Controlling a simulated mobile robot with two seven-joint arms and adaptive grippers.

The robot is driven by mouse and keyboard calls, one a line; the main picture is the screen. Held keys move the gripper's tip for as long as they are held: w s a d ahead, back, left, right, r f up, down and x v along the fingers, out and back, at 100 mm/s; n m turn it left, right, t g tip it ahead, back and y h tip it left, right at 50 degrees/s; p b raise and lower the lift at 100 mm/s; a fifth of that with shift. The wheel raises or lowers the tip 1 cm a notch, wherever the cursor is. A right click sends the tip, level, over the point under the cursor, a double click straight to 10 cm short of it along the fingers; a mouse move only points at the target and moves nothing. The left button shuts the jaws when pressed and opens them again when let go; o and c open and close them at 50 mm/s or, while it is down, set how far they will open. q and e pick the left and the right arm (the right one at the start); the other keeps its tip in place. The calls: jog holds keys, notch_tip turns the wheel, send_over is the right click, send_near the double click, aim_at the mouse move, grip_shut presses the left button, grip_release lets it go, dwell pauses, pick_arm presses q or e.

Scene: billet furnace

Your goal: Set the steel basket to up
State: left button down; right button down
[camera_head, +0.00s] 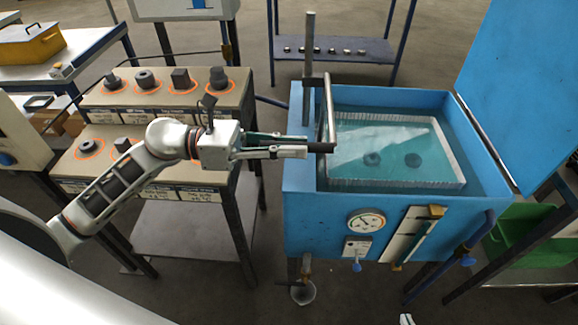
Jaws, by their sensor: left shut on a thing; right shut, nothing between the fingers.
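The steel basket (447,184) is a pale rectangular mesh in the blue tank (300,215). A grey bar (329,100) runs along the tank's left side, near an upright grey post (309,60). My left gripper (306,148) reaches in from the left over the tank's left wall. It is shut on a dark grip (321,148) beside the bar; the exact join is hard to see. Only a small pale tip of my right gripper (405,319) shows at the bottom edge.
A stepped stand (190,97) with several dark parts on orange rings is left of the tank, under my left arm. The tank's front carries a gauge (366,222) and a slotted plate (412,235). A raised blue lid (525,80) and green bin (515,240) stand right.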

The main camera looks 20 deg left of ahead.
pick_arm(q)
notch_tip(320, 180, up, 9)
jog(key=p, duration=0.2)
jog(key=shift+f+p, duration=0.2)
jog(key=shift+p, duration=0.15)
jog(key=shift+r, duration=0.65)
jog(key=shift+w, duration=0.1)
jog(key=c, duration=2.1)
grip_release()
jog(key=shift+r, duration=0.1)
jog(key=shift+o, duration=0.7)
jog(key=shift+f, duration=0.25)
jog(key=shift+s+a+f, duration=0.1)
jog(key=shift+s+a, duration=0.1)
jog(key=shift+a, duration=0.3)
jog(key=v, duration=1.1)
